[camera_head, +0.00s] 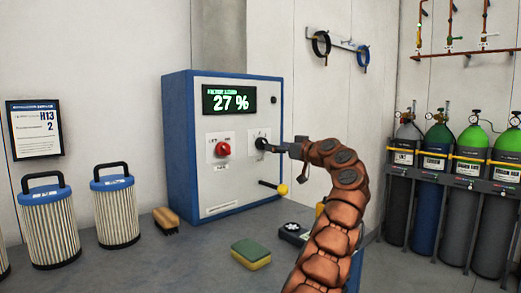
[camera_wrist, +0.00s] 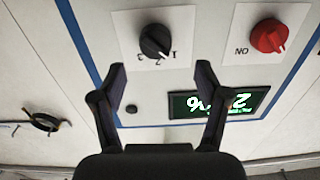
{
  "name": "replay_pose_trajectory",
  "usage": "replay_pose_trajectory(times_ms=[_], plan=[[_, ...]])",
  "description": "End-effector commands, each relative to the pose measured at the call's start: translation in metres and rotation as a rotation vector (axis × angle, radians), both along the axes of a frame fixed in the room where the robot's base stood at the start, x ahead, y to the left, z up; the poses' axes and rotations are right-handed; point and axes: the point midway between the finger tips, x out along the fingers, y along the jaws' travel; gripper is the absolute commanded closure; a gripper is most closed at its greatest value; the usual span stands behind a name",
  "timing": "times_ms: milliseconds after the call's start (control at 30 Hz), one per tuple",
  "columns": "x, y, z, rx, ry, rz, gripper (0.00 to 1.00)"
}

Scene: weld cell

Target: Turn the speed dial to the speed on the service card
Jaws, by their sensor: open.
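The black speed dial (camera_wrist: 155,41) sits on a white plate with the numbers 1, 2 and 3 beside it in the wrist view. Its pointer faces the numbers, but I cannot tell exactly which one. It also shows on the cabinet front in the head view (camera_head: 261,143). My gripper (camera_wrist: 161,77) is open and empty, its fingertips just short of the dial and to either side of it. In the head view my gripper (camera_head: 283,148) is close in front of the dial. The service card (camera_head: 36,130) on the wall at left shows H13 and a 2.
The blue and white cabinet (camera_head: 179,140) carries a red knob (camera_head: 222,149), a display (camera_head: 229,98) reading 27 % and a yellow-tipped lever (camera_head: 281,189). Filter cartridges (camera_head: 116,208), a brush (camera_head: 166,220) and a sponge (camera_head: 251,254) are on the bench. Gas cylinders (camera_head: 437,150) stand right.

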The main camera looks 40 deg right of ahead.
Motion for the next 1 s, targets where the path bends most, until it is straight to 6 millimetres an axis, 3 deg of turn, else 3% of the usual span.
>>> replay_pose_trajectory(times_ms=[233, 633, 1000], plan=[[0.002, -0.006, 0.0, -0.033, -0.008, -0.015, 0.26], [0.048, -0.008, 0.0, -0.029, -0.005, -0.017, 0.26], [0.07, -0.009, 0.0, -0.031, -0.008, -0.02, 0.26]])
